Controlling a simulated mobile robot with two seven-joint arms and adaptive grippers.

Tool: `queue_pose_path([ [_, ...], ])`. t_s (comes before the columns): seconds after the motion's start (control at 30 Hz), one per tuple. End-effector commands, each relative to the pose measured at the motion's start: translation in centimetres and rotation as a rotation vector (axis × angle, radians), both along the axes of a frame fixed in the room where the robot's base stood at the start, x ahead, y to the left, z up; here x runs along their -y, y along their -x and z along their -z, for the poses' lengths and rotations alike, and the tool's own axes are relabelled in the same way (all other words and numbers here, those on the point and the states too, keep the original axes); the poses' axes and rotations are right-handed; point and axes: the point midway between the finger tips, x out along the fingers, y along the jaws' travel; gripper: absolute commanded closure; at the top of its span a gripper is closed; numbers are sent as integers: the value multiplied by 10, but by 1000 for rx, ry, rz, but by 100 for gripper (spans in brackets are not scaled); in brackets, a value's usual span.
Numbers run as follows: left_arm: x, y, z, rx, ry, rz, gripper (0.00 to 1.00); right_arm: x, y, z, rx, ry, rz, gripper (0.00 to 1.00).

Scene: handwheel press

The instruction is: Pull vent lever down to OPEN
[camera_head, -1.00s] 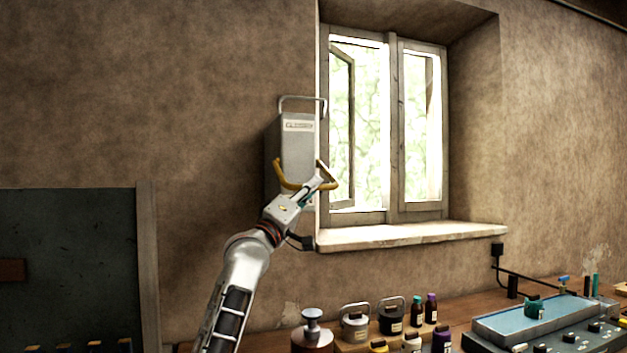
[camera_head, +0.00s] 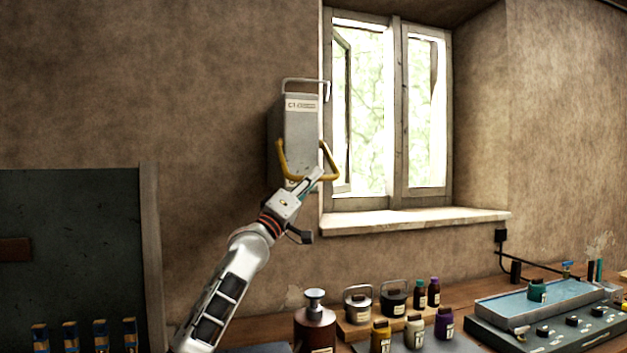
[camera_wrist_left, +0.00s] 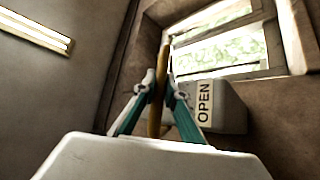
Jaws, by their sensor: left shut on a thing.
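The vent lever (camera_head: 280,158) is a yellow U-shaped handle at the front of a grey wall box (camera_head: 300,130) left of the window. Its two sides slope down to the crossbar. My left gripper (camera_head: 315,175) is shut on the crossbar, right of its middle. In the left wrist view, the fingers (camera_wrist_left: 160,88) close on both sides of the yellow bar (camera_wrist_left: 155,118). There the box (camera_wrist_left: 232,110) shows the word OPEN on one face, to the right of the bar. My right gripper is out of view.
The window (camera_head: 400,110) with its stone sill (camera_head: 415,219) is right of the box. Below, several bottles and jars (camera_head: 415,330) and a blue-topped tray (camera_head: 540,300) stand on a bench. A dark board (camera_head: 70,250) is at the left.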

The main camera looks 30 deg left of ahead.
Motion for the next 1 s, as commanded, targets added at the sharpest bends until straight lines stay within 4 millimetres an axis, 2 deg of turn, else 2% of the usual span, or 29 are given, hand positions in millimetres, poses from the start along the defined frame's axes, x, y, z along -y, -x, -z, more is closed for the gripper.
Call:
queue_pose_path([
  [0.17, 0, -2, 4, -8, -1, -2, 100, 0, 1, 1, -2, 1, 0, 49],
  [0.2, 0, -2, 5, -8, -2, -1, 78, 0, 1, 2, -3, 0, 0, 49],
  [0.23, 0, -2, 5, -8, -2, -1, 71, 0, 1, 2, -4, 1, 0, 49],
  [0.67, -1, 2, 5, -5, -1, -1, 71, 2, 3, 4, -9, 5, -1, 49],
  [0.77, -2, 10, 11, -5, -2, -1, 71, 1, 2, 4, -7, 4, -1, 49],
  [1.0, -7, 44, 35, -7, -3, -3, 71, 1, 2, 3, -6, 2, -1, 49],
])
